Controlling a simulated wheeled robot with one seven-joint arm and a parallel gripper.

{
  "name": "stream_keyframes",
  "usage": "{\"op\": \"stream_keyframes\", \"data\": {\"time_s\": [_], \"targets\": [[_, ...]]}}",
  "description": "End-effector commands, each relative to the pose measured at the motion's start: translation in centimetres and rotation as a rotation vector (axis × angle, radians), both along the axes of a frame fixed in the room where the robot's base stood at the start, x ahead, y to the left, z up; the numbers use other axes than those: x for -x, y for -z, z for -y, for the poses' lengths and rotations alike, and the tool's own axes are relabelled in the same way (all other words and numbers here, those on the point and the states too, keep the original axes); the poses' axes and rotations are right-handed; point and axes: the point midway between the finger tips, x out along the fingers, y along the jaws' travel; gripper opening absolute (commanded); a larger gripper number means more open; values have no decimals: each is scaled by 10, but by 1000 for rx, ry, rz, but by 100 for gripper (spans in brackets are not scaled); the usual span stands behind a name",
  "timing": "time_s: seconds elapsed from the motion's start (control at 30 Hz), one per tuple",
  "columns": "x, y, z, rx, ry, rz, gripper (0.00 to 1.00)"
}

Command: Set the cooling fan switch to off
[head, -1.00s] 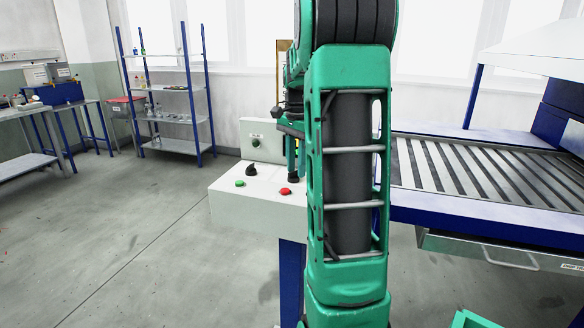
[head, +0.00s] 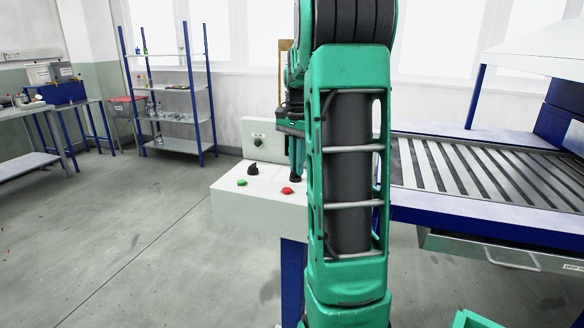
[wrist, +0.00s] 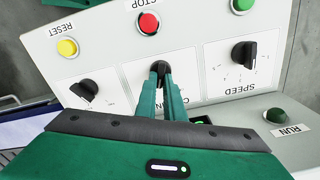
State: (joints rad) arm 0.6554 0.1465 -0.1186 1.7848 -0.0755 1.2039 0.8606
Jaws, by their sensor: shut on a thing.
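The cooling fan switch (wrist: 160,70) is a black rotary knob in the middle of a light grey panel in the wrist view. Its label below is partly hidden by my fingers, with only a few letters readable. My gripper (wrist: 164,74) is shut on this knob, one green finger on each side. The knob's pointer and position marks are mostly covered, so its setting cannot be read.
Close by on the panel are a left knob (wrist: 83,89), the SPEED knob (wrist: 243,53), a yellow RESET button (wrist: 67,47), a red STOP button (wrist: 149,23) and a green RUN button (wrist: 276,115). A slatted table (head: 470,170) stands right. Floor at left is open.

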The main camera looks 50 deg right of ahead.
Motion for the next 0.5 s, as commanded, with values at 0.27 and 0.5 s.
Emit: {"op": "stream_keyframes", "data": {"time_s": [0.27,0.5], "targets": [[0,1,4,3,-226,-1,0],[-3,0,3,4,-453,0,0]]}}
